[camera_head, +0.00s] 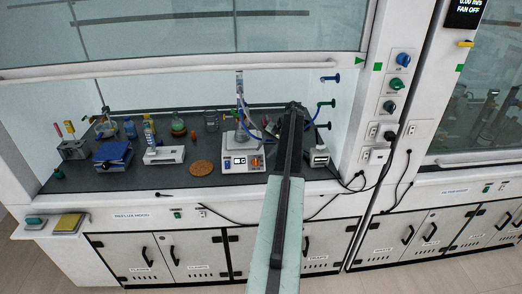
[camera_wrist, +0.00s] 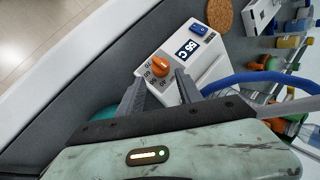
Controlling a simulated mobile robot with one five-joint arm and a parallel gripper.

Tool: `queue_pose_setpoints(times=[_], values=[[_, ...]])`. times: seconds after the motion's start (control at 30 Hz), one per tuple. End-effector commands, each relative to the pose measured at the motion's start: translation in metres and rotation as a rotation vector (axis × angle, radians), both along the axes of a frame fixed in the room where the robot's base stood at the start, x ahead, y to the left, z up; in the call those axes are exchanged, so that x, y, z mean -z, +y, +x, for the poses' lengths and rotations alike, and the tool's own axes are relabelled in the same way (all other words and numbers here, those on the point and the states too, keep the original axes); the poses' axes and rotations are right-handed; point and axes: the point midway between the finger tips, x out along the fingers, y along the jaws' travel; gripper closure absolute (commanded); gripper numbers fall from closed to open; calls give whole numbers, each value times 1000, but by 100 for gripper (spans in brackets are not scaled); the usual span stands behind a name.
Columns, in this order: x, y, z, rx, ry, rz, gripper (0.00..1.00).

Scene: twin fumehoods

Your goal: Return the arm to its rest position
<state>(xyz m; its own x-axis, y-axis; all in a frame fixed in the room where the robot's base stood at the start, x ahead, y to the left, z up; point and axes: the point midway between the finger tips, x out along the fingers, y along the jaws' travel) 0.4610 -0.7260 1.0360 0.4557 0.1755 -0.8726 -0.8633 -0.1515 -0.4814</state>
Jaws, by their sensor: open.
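My arm (camera_head: 284,190) reaches from the bottom of the head view over the front edge of the left fumehood, its far end above the dark worktop. My gripper (camera_wrist: 162,86) is open in the wrist view, and nothing is seen held between its fingers. Just past the fingertips is the orange knob (camera_wrist: 160,66) on the white hotplate stirrer (camera_wrist: 208,62). Whether the fingers touch it I cannot tell. The hotplate also shows in the head view (camera_head: 235,164), left of my arm. My fingers are not clearly seen there.
Glassware and a blue hose (camera_wrist: 262,79) stand close by. A cork mat (camera_head: 202,168), a balance (camera_head: 164,155) and a blue box (camera_head: 113,155) lie left. A small white device (camera_head: 319,157) is right of my arm. The raised sash (camera_head: 190,69) spans the opening above.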

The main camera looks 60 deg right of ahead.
Motion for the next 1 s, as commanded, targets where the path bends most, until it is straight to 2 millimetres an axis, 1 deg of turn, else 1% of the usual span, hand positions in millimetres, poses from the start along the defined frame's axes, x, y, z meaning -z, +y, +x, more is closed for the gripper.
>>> queue_pose_setpoints(times=[0.03, 0.5, 0.57, 0.63, 0.67, 0.7, 0.77, 0.8, 0.87, 0.9, 0.97, 1.0], values=[[-8, -1, -2, 0, 0, 0, 58], [-4, -1, -2, 0, 0, 1, 58], [-4, 3, 4, -10, 0, 0, 58], [-3, 16, 26, -41, 0, 0, 58], [-2, 26, 41, -62, 0, 0, 58], [-2, 41, 65, -95, -1, 0, 58], [0, 71, 105, -156, 0, 0, 58], [1, 97, 132, -199, 0, 0, 58], [3, 138, 166, -264, 0, 0, 58], [4, 167, 187, -306, 4, -2, 58], [7, 213, 214, -371, 11, -6, 58], [9, 246, 229, -415, 17, -11, 58]])
